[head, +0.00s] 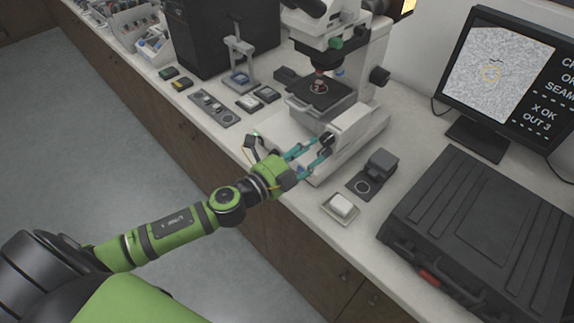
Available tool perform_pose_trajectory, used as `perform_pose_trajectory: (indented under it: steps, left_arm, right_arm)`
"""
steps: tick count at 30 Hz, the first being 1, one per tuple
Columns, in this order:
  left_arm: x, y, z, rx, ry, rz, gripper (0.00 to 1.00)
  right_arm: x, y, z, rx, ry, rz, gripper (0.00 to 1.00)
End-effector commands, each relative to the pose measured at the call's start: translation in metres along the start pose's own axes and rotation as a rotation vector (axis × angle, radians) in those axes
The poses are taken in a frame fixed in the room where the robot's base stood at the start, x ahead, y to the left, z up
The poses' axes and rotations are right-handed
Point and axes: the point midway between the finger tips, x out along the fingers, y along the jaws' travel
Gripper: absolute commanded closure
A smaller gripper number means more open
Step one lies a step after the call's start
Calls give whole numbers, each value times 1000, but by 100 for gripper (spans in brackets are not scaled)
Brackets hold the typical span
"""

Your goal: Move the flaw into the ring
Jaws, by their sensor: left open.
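The monitor (462,110) at the right shows a grey speckled image with a thin yellow ring (491,74). A small dark squiggle, the flaw (496,61), shows at the ring's upper edge; whether it overlaps the ring is too small to tell. Text beside it reads "X OK" and "OUT 3". The white microscope (350,75) has a dark stage (320,90) and a dark knob (327,139) low on its front. My left gripper (321,149) is open, its teal fingers reaching to the knob; contact cannot be told. My right gripper is not in view.
A black case (490,225) fills the bench's right side. A small white block on a tray (341,207) and a dark block on a plate (381,163) stand right of my gripper. Small parts and a dark cabinet (215,40) stand to the left.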

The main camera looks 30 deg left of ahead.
Motion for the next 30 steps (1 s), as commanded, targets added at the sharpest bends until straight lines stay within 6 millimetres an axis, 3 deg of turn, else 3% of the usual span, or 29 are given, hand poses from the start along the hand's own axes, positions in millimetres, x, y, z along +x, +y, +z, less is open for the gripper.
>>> perform_pose_trajectory:
  steps: [6, 15, 28, 29, 30]
  left_arm:
    - [-38, 2, -1, -3, 1, 3, 59]
    - [-70, 0, -2, -1, 1, 0, 59]
    - [-77, -1, -2, 1, 2, -1, 59]
    - [-77, -1, -2, 2, 3, -1, 49]
    - [-77, 0, -2, 12, 4, -1, 49]
  right_arm:
    - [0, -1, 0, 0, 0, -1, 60]
    - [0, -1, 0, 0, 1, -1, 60]
    - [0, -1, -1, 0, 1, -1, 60]
    - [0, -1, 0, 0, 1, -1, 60]
    - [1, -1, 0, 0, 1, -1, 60]
